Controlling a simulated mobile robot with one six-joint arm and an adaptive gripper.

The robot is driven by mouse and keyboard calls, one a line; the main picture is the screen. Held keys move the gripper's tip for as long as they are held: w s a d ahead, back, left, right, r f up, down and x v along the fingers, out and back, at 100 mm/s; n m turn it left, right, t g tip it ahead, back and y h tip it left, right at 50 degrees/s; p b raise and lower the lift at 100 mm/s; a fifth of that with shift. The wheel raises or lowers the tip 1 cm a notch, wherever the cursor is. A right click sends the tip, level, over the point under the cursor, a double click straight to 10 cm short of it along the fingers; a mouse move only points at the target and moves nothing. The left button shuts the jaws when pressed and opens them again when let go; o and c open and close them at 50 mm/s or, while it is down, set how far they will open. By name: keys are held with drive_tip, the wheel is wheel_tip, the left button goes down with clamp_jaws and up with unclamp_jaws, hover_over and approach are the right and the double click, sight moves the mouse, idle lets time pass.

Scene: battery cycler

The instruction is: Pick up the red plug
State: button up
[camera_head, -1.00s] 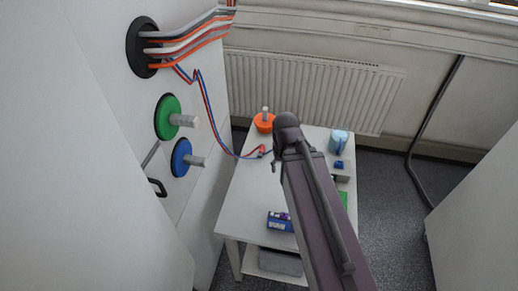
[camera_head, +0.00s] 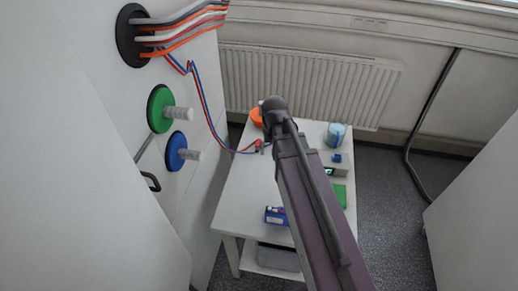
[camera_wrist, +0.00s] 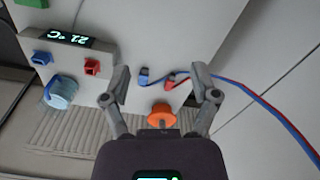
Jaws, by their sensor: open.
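The red plug (camera_wrist: 170,83) lies on the white table (camera_wrist: 182,42) at the end of a red cable. In the wrist view it is between my open fingertips (camera_wrist: 162,82), nearer the right one, with no visible grip on it. A blue plug (camera_wrist: 143,76) on a blue cable lies just left of it, near the left fingertip. In the head view the red plug (camera_head: 259,145) shows small near the table's left edge. There my dark arm hides part of the table, and my fingers cannot be made out.
An orange object (camera_wrist: 161,114) stands close to the plugs. A device with a "21 °C" display (camera_wrist: 63,39) has red (camera_wrist: 92,67) and blue (camera_wrist: 40,58) parts. Cables (camera_head: 206,105) run from the wall.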

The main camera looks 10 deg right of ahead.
drive_tip(key=w+f+m+b, duration=0.1)
drive_tip(key=w+f+b, duration=0.3)
drive_tip(key=w, duration=0.8)
drive_tip(key=w+f+m+b, duration=0.2)
drive_tip(key=w+f+b, duration=0.2)
drive_tip(key=w, duration=0.9)
drive_tip(key=shift+a+f+m+b, duration=0.2)
drive_tip(key=shift+f+m+b, duration=0.15)
drive_tip(key=shift+f, duration=0.5)
drive_tip(key=shift+w, duration=0.1)
drive_tip(key=b, duration=0.9)
hover_over(258, 144)
wheel_tip(258, 144, down, 9)
drive_tip(key=shift+r, duration=0.2)
drive_tip(key=shift+d+f+b, duration=0.1)
drive_tip(key=shift+f+b, duration=2.35)
drive_tip(key=shift+f, duration=0.15)
clamp_jaws()
